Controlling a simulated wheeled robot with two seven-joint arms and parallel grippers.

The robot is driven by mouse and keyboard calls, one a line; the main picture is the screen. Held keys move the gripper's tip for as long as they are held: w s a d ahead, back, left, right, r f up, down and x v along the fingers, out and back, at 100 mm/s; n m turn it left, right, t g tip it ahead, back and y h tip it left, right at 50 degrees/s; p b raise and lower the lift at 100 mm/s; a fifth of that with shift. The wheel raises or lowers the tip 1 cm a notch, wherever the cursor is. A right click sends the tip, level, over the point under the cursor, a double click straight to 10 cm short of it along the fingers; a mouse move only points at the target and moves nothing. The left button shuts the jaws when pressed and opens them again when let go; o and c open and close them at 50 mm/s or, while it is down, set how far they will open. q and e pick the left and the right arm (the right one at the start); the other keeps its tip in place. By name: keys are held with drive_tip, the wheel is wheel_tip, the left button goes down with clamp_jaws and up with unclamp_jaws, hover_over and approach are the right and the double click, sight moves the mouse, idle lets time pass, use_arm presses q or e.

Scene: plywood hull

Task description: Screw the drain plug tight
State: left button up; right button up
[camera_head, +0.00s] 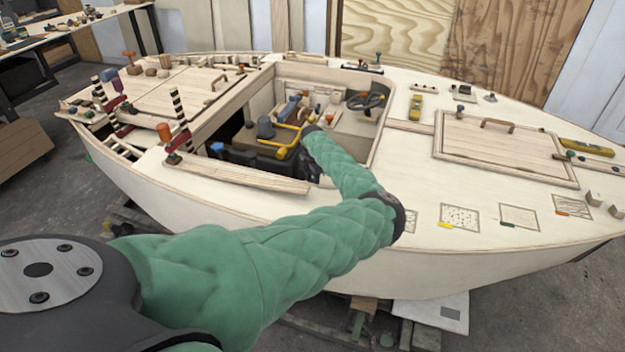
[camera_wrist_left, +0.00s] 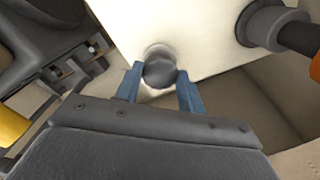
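The drain plug shows in the left wrist view as a dark grey rounded knob (camera_wrist_left: 160,70) in a pale ring on a white panel. The two blue fingers of my left gripper (camera_wrist_left: 160,78) are on either side of the knob, with no clear gap at either side. In the head view my green-sleeved left arm reaches over the near deck into the boat's open cockpit (camera_head: 352,78). There my left gripper is mostly hidden behind the arm, and the drain plug cannot be made out. My right gripper is in neither view.
A grey collar with a dark rod (camera_wrist_left: 270,27) stands beside the plug. The cockpit also holds a steering wheel (camera_head: 366,101) and a yellow-handled item (camera_head: 282,146). Clamps (camera_head: 177,140) stand on the left deck. A closed hatch (camera_head: 500,150) lies on the right deck.

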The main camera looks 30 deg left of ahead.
use_arm(q)
drive_tip(key=shift+c, duration=1.4)
